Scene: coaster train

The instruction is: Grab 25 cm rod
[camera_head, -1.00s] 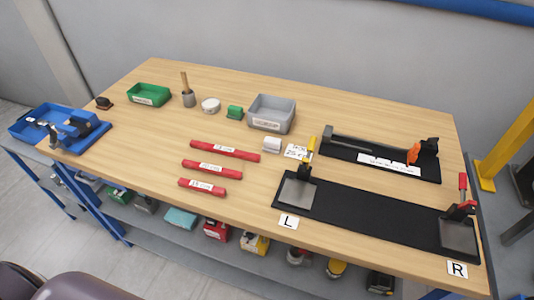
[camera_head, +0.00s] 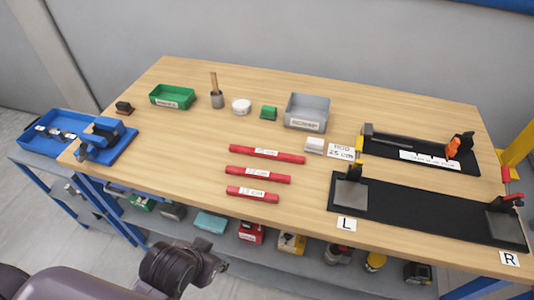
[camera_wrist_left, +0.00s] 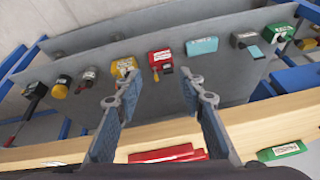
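Three red rods with white labels lie roughly parallel on the wooden table (camera_head: 200,185): the longest, far rod (camera_head: 285,156), the middle rod (camera_head: 272,177) and the shortest, near rod (camera_head: 236,191). Their labels are too small to read surely. A card (camera_head: 341,150) reading "ROD 25 cm" lies right of the far rod. In the left wrist view my left gripper (camera_wrist_left: 165,85) is open and empty, with red rods (camera_wrist_left: 160,154) low in the picture beyond the table edge. In the head view my left arm is at the lower left, off the table. My right gripper is not in view.
Black fixtures (camera_head: 420,212) marked L and R stand at the right, with another black holder (camera_head: 420,165) behind. A grey bin (camera_head: 307,111), green bin (camera_head: 172,96) and blue tray (camera_head: 40,148) stand farther back or left. The shelf below (camera_wrist_left: 215,72) holds several boxes.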

